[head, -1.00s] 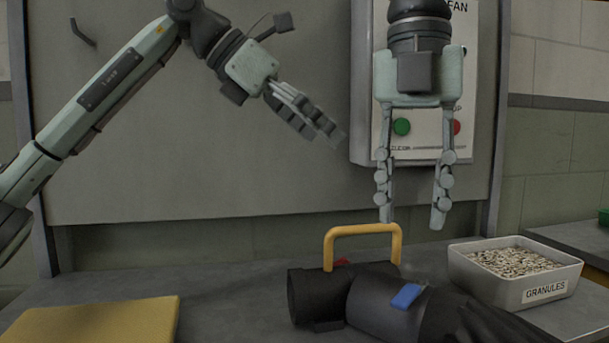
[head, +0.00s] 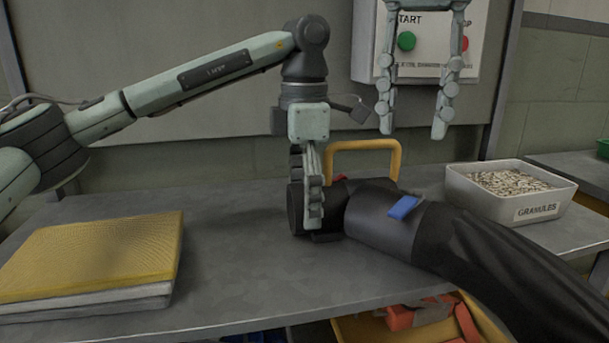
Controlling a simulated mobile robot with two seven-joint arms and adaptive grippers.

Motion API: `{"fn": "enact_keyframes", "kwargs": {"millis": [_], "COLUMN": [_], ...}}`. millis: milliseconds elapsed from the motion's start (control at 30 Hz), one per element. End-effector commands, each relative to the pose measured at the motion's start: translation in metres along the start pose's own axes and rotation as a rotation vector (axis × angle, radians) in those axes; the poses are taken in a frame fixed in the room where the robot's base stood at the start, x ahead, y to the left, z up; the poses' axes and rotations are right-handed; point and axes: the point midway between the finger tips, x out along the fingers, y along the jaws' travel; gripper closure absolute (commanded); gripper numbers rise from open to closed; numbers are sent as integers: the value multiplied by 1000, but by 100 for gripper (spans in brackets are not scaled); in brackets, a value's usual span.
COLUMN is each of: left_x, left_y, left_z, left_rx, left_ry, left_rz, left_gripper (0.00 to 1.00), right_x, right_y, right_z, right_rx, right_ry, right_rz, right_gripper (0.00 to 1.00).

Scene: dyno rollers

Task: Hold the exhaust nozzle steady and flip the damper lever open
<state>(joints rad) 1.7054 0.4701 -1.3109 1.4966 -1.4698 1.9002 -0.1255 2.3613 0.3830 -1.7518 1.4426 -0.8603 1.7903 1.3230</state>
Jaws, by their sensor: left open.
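The black exhaust nozzle (head: 372,215) lies on the grey bench with its round mouth to the left and a yellow loop handle (head: 365,146) standing on it. A blue tab (head: 405,207) sits on its upper side, and a small red part shows near the handle's base, partly hidden; I cannot tell for sure which is the damper lever. My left gripper (head: 312,220) is open, pointing down at the nozzle's mouth end and covering part of it; contact is unclear. My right gripper (head: 414,132) is open and empty, pointing down above and behind the nozzle.
A black hose (head: 500,262) runs from the nozzle to the lower right. A white tray of granules (head: 537,209) stands to the right, a yellow filter pad (head: 95,255) to the left. A control panel (head: 430,70) is behind. The bench between pad and nozzle is clear.

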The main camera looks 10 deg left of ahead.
Motion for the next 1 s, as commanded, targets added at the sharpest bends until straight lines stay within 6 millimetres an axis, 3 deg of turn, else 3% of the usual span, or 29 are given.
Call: {"fn": "enact_keyframes", "kwargs": {"millis": [133, 433, 1000], "left_x": [10, 11, 11], "left_y": [0, 0, 0], "left_z": [0, 0, 0], "left_rx": [0, 0, 0], "left_ry": [-2, -2, -3], "left_rz": [0, 0, -1], "left_gripper": [15, 17, 87], "right_x": [0, 0, 0], "right_y": [0, 0, 0], "right_z": [0, 0, 0], "right_rx": [0, 0, 0], "right_ry": [0, 0, 0], "right_rz": [0, 0, 0], "right_gripper": [66, 66, 66]}}
